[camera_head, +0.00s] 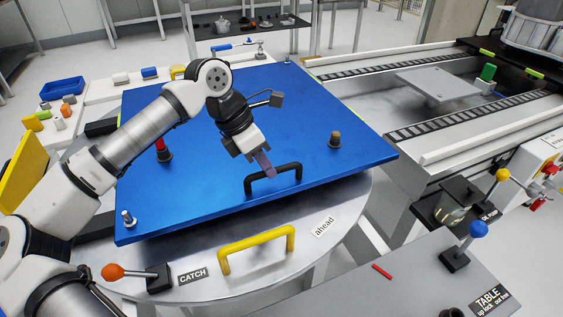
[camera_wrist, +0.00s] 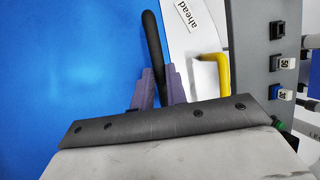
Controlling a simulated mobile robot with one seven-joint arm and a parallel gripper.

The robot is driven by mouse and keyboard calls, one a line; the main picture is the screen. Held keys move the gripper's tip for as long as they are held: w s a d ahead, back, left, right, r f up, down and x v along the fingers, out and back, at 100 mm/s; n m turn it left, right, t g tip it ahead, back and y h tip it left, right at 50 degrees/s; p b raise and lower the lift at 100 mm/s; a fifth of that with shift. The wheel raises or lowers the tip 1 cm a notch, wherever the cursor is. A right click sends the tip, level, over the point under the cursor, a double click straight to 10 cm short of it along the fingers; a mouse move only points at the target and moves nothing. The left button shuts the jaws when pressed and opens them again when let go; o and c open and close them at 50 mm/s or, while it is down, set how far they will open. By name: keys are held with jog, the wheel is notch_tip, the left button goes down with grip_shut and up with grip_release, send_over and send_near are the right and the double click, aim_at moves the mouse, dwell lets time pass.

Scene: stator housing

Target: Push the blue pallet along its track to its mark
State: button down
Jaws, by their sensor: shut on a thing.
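The blue pallet (camera_head: 230,175) is a large flat plate lying on a round grey turntable (camera_head: 345,222). It fills the left of the wrist view (camera_wrist: 60,70). A black bar handle (camera_head: 287,170) stands near its front edge. My gripper (camera_head: 267,166) is shut on this handle; the wrist view shows the purple fingers (camera_wrist: 157,90) on either side of the black bar (camera_wrist: 151,40). The track (camera_head: 445,105), with roller strips along both sides, lies to the right of the pallet. Yellow-green marks (camera_head: 535,74) sit on its far rails. My arm hides part of the pallet's left side.
A yellow handle (camera_head: 257,246) and an orange-knobbed CATCH lever (camera_head: 135,271) are at the turntable's front. Blue-knobbed (camera_head: 477,230) and yellow-knobbed (camera_head: 502,175) levers stand at right.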

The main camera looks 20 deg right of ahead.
jog(key=shift+a, duration=0.3)
jog(key=c, duration=1.4)
grip_release()
jog(key=v, duration=1.4)
jog(key=shift+b, duration=0.45)
jog(key=shift+f, duration=0.1)
